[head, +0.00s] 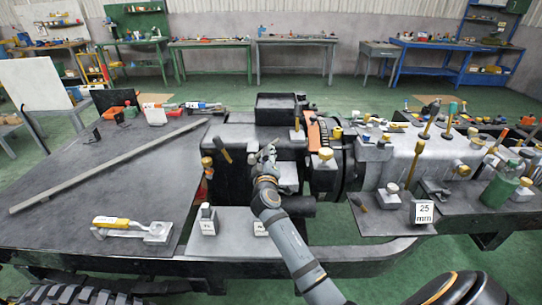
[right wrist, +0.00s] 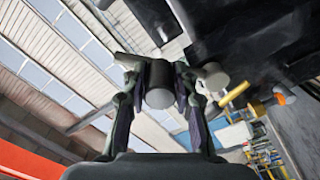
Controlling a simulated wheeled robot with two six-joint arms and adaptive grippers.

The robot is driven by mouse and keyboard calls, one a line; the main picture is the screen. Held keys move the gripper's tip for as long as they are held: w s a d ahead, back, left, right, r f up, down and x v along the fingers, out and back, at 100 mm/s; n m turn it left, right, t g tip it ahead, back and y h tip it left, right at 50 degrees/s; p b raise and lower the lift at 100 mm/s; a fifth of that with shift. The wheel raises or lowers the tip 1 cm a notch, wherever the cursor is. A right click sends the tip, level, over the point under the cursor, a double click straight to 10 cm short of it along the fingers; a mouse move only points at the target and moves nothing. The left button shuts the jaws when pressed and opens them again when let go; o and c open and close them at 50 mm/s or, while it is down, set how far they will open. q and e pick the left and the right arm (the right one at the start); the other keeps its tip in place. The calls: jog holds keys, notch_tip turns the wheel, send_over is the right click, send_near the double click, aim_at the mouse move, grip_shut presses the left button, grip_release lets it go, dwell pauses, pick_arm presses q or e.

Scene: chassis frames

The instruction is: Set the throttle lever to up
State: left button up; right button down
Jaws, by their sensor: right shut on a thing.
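My right gripper (head: 268,152) is in the middle of the head view, at the front of the dark chassis block. In the right wrist view its two fingers (right wrist: 160,92) are shut on a grey cylindrical knob (right wrist: 159,84), with a finger on each side. A bar-like part shows behind the knob. The knob appears to be the throttle lever's grip, but no label shows. In the head view my gripper and arm mostly hide it, and I cannot tell the lever's angle. My left gripper is not in view.
A yellow-handled lever on a grey base (head: 157,232) lies on the left plate. A dark-handled lever (head: 222,150) stands just left of my right gripper. A white "25 mm" block (head: 423,212) and a green bottle (head: 500,187) stand at the right. Several knobs crowd the chassis.

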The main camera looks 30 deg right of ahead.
jog(key=r+n, duration=0.1)
jog(key=w+a+r+n+p, duration=0.1)
jog(key=n, duration=0.1)
jog(key=shift+a+p, duration=0.25)
jog(key=shift+p, duration=0.05)
jog(key=shift+w+a+r+n+p, duration=0.15)
jog(key=shift+a+n+p, duration=0.15)
jog(key=shift+n, duration=0.4)
jog(key=shift+w+a+n+p, duration=0.2)
jog(key=shift+a+n, duration=0.1)
jog(key=shift+n, duration=0.4)
jog(key=c, duration=1.1)
grip_release()
jog(key=shift+a, duration=0.1)
jog(key=shift+o, duration=0.2)
